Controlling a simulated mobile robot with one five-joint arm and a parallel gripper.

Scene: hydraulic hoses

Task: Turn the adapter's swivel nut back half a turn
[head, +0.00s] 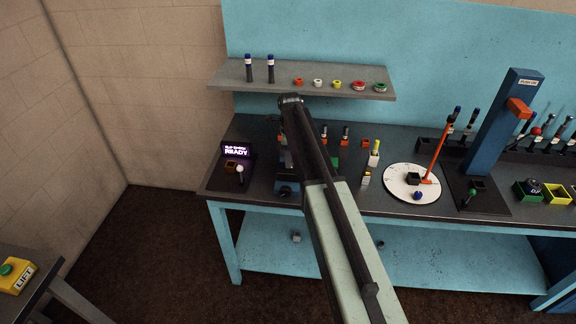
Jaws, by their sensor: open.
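My arm (335,215) reaches up from the bottom edge across the middle of the bench, and its dark far end (290,99) overlaps the shelf's front edge. I see no gripper fingers at this end. A blue-grey fixture (287,188) stands on the bench just left of my arm, partly hidden by it. A small orange piece (281,139) shows above the fixture beside the arm. I cannot make out the adapter or its swivel nut; they are too small to tell or hidden.
A shelf (225,76) holds two blue-capped tubes and several coloured rings. A lit READY sign (236,151) stands left on the bench. A white round plate (400,188) and a blue post (502,125) stand right. A yellow LIFT box (17,274) sits lower left.

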